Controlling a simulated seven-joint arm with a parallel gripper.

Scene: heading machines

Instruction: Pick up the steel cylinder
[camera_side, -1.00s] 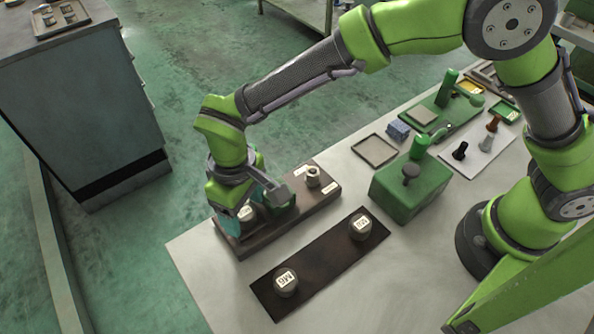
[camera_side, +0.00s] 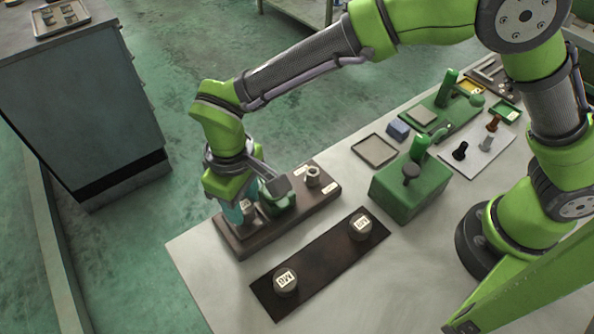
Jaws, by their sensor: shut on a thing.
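The steel cylinder (camera_side: 247,208) is a small grey piece at the left part of a brown block (camera_side: 240,246). My gripper (camera_side: 245,213) is around it, pointing down, and is shut on it. The fingers and wrist hide much of the cylinder, so I cannot tell whether its base touches the block. A second steel piece (camera_side: 313,178) with an opening in its top stands upright at the right end of the same block, apart from my gripper.
A dark strip (camera_side: 322,263) in front carries two round labelled pieces, at left (camera_side: 286,282) and right (camera_side: 360,228). A green box (camera_side: 409,192) with a knob stands to the right. An empty tray (camera_side: 374,150) lies behind it. The table's front left is bare.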

